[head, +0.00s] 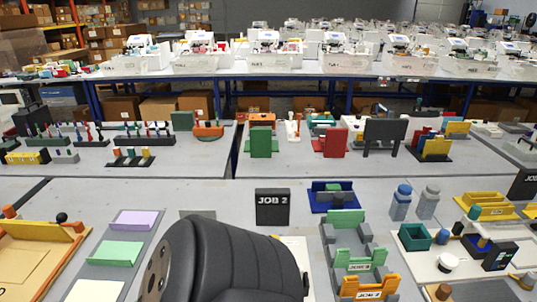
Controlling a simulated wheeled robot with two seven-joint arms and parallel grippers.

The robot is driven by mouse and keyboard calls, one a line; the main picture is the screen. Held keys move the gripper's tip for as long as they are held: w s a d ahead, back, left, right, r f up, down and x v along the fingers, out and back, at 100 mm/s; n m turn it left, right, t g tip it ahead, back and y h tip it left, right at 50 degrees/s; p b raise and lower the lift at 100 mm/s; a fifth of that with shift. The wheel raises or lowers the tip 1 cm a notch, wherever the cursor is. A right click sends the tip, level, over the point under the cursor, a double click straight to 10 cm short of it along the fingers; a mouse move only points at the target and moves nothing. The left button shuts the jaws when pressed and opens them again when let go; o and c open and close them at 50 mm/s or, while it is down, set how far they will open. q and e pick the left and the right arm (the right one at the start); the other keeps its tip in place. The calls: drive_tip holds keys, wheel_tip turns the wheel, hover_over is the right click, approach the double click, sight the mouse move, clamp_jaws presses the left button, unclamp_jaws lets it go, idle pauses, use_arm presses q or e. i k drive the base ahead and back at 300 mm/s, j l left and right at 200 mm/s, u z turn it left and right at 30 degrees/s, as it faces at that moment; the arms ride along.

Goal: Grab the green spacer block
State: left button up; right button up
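A small green block (333,187) lies in a dark blue tray (319,206) right of the black JOB 2 sign (272,207). It may be the green spacer block, but I cannot tell for sure. Just in front, a grey stepped fixture (330,234) has a green piece (346,217) at its back and a green piece marked JOB 3 (358,263) nearer me. An orange piece marked JOB 4 (370,288) is at its front. Neither gripper shows. A dark rounded link of my arm fills the bottom middle and hides the table behind it.
At left are an orange tray (28,229) and a grey board with purple (136,220) and green (117,253) pads. At right stand two bottles (401,203), a yellow rack (484,206) and a white tray (413,262) with small items.

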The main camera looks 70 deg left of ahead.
sight(328, 187)
drive_tip(key=u, duration=1.8)
drive_tip(key=k, duration=0.1)
drive_tip(key=j+z, duration=0.05)
